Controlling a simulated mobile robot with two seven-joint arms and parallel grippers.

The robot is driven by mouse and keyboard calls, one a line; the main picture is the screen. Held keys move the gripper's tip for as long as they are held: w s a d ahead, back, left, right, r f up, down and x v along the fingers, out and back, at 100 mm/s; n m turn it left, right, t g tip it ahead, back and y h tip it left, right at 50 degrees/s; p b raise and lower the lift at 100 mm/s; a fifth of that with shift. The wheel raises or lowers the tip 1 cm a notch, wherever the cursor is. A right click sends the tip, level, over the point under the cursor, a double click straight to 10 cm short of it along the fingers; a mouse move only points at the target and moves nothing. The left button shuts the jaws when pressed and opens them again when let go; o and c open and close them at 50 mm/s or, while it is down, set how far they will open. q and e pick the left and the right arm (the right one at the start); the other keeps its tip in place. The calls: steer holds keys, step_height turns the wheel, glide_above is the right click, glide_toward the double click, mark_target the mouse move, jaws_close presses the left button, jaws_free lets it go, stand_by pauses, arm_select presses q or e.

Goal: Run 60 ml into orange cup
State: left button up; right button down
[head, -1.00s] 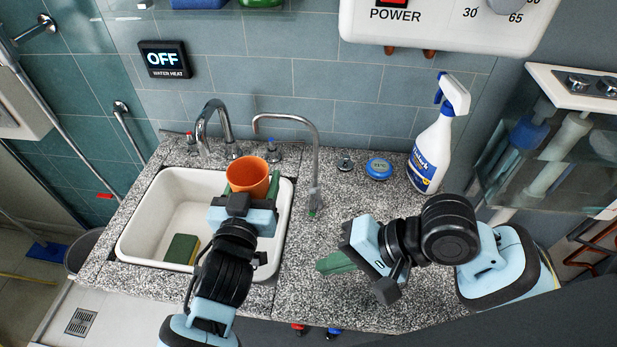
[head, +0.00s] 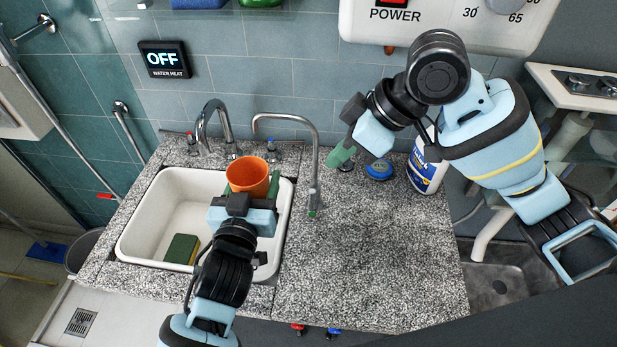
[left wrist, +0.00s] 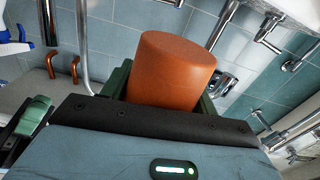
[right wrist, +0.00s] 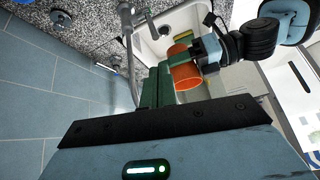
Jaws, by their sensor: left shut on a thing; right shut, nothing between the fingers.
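The orange cup (head: 248,175) is upright above the right part of the white sink (head: 146,222). My left gripper (head: 251,186) is shut on it; the cup also shows in the left wrist view (left wrist: 168,72) and the right wrist view (right wrist: 186,74). No water shows in its visible inside. The slim tap (head: 318,160) arches over from the counter, its outlet near the cup's far side; I cannot tell if it is directly above. My right gripper (head: 341,156) is shut and empty, raised at the back of the counter beside that tap. Its green fingers show in the right wrist view (right wrist: 157,88).
A blue round dial (head: 379,169) and a spray bottle (head: 425,168), partly hidden by my right arm, stand at the back right. A larger curved tap (head: 203,125) is behind the sink. A sponge (head: 182,249) lies in the sink. The front counter (head: 370,265) is clear.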

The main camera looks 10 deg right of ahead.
mark_target(312, 189)
steer(key=shift+x, duration=4.85)
steer(key=shift+w+d, duration=0.1)
steer(key=shift+d+y, duration=0.15)
steer(key=shift+y, duration=0.45)
steer(key=shift+d+f, duration=0.1)
